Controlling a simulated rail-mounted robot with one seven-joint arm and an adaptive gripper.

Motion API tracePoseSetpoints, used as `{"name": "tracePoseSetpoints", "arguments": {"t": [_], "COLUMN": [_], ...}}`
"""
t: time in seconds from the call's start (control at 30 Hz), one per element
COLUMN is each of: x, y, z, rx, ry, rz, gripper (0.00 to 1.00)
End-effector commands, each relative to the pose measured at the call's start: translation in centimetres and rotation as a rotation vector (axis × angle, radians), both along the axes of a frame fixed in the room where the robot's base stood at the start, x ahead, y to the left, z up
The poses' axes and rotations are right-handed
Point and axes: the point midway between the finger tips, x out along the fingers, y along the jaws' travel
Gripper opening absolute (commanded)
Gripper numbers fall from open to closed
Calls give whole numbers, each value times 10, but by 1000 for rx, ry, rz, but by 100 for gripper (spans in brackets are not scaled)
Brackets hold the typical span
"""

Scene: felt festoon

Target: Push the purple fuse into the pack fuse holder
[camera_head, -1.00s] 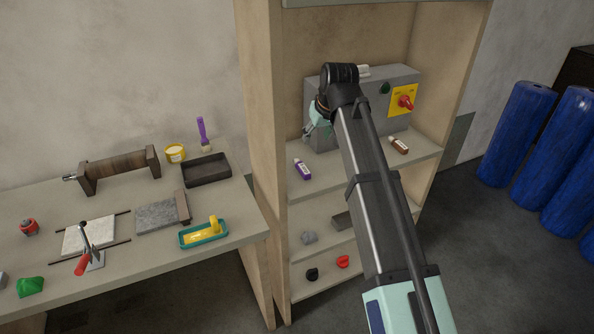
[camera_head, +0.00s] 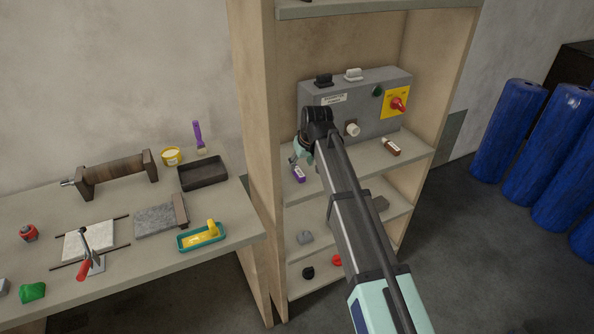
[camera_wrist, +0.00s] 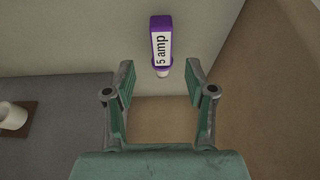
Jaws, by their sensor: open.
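The purple fuse (camera_head: 298,174), with a white label reading "5 amp" in the wrist view (camera_wrist: 161,44), lies on the cabinet shelf below the grey box. My gripper (camera_wrist: 160,82) is open and empty, with the fuse showing between and just beyond its fingertips. In the head view my gripper (camera_head: 299,153) is partly hidden by my arm, close to the fuse. On the front of the grey box (camera_head: 365,110) is a round white fitting on a brown base (camera_head: 352,128). I cannot tell for certain which fitting is the pack fuse holder.
A brown fuse (camera_head: 391,146) lies at the right of the same shelf. The grey box carries a red knob (camera_head: 398,104) on a yellow plate. The cabinet's left side panel (camera_head: 255,150) stands near my gripper. Lower shelves hold small dark and red knobs.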

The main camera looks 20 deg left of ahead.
Motion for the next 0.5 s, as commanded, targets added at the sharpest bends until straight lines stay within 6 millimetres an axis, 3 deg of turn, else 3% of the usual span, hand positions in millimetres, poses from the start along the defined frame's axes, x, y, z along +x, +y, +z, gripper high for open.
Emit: {"name": "tracePoseSetpoints", "arguments": {"t": [0.17,0.5], "x": [3,14], "y": [4,17], "z": [-6,-41], "rx": [-1,0], "ry": [1,1], "rz": [0,-1], "gripper": [55,55]}}
